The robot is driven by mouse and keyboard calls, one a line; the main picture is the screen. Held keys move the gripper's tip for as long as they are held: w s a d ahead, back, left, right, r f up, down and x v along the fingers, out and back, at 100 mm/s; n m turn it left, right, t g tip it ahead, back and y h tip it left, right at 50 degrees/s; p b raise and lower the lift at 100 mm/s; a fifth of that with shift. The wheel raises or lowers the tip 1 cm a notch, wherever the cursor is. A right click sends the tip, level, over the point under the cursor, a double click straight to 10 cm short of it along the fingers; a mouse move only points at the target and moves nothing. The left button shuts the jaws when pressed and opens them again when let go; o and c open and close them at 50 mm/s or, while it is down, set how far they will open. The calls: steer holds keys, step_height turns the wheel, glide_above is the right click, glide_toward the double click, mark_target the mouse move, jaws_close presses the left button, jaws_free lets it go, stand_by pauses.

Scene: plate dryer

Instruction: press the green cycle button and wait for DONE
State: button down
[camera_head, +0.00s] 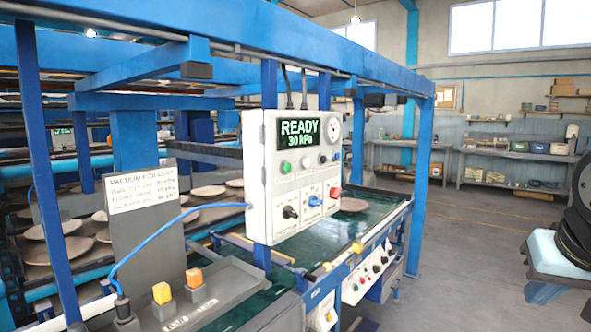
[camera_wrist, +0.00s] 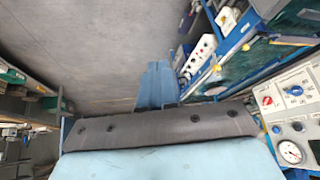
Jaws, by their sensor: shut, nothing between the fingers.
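The white control box (camera_head: 262,200) hangs from the blue frame left of centre in the head view. Its display (camera_head: 299,132) reads READY and 30 kPa in green. The green button (camera_head: 285,167) sits below the display at the left, with nothing touching it. My gripper (camera_head: 545,292) is at the right edge of the head view, well apart from the box. In the wrist view its blue fingers (camera_wrist: 157,70) are shut and empty, above bare floor. Part of the box, with its gauge and knobs, shows at the wrist view's right edge; the green button is not seen there.
The box also carries a black knob (camera_head: 290,212), a blue knob (camera_head: 315,200), a red knob (camera_head: 335,193) and a gauge (camera_head: 333,129). Two orange buttons stand on a grey console (camera_head: 222,290). Blue posts and a low conveyor surround the box. The floor (camera_head: 455,255) to the right is open.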

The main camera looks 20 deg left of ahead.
mark_target(286, 168)
steer(key=w+a+r+m+t+y, duration=0.1)
steer(key=w+a+r+m, duration=0.1)
steer(key=w+a, duration=0.25)
steer(key=w+a+r+m+t, duration=0.1)
steer(key=w+a+r, duration=0.2)
steer(key=w, duration=0.2)
steer(key=w+a+r+m+y, duration=0.1)
steer(key=w+a+r+m, duration=0.1)
steer(key=a, duration=0.6)
steer(key=w+a+r+m+t+y, duration=0.1)
steer(key=w+a+r+m+y, duration=0.1)
steer(key=w+a, duration=0.3)
steer(key=w+a+r+m+y, duration=0.2)
steer(key=w+a, duration=0.1)
steer(key=a, duration=1)
steer(key=shift+w+t, duration=0.3)
steer(key=shift+w, duration=0.1)
steer(key=w+a, duration=0.3)
steer(key=a, duration=0.5)
steer(key=shift+w, duration=0.2)
